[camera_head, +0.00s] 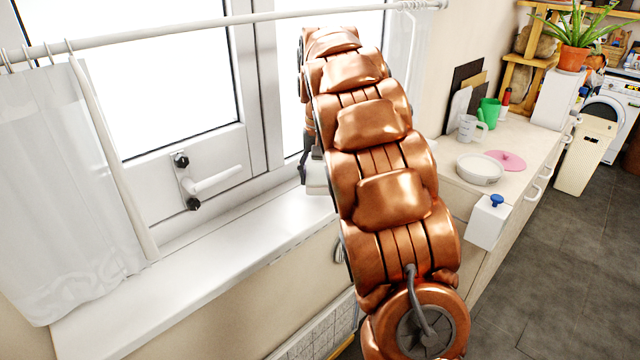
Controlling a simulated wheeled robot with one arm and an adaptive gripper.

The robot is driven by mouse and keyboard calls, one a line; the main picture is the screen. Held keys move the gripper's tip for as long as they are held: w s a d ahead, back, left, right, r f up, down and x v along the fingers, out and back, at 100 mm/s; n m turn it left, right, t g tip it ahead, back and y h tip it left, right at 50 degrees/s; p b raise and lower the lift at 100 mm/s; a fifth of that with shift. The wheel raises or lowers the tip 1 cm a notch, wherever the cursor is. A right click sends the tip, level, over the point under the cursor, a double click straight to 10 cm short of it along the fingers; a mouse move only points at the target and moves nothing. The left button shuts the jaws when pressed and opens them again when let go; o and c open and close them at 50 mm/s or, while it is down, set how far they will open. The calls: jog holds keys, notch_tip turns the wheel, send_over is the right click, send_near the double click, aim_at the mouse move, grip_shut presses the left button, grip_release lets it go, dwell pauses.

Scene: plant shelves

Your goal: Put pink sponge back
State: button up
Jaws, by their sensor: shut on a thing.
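No pink sponge can be made out in this view. My copper arm covers the middle of the picture. Only a dark edge of my gripper (305,162) shows at the left of the arm, in front of the window. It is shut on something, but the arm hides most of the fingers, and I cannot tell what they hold. A pale block (317,180) shows just below the gripper, above the white windowsill (215,262); I cannot tell whether they touch. A flat pink disc (508,160) lies on the counter (525,185) at the right.
A white bowl (480,169), a clear jug (468,128) and a green can (489,112) stand on the counter. A white box with a blue knob (489,222) is at its front edge. A white curtain (65,195) hangs at left. Grey floor (575,250) is clear at right.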

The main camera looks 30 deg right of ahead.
aim_at(319, 173)
jog(key=shift+w+d, duration=0.1)
jog(key=shift+w, duration=0.1)
jog(key=shift+f+p, duration=0.7)
jog(key=shift+f, duration=1.1)
jog(key=shift+f, duration=0.1)
jog(key=o, duration=1.2)
jog(key=shift+r, duration=0.25)
jog(key=shift+r+b, duration=1)
jog(key=shift+r, duration=2.6)
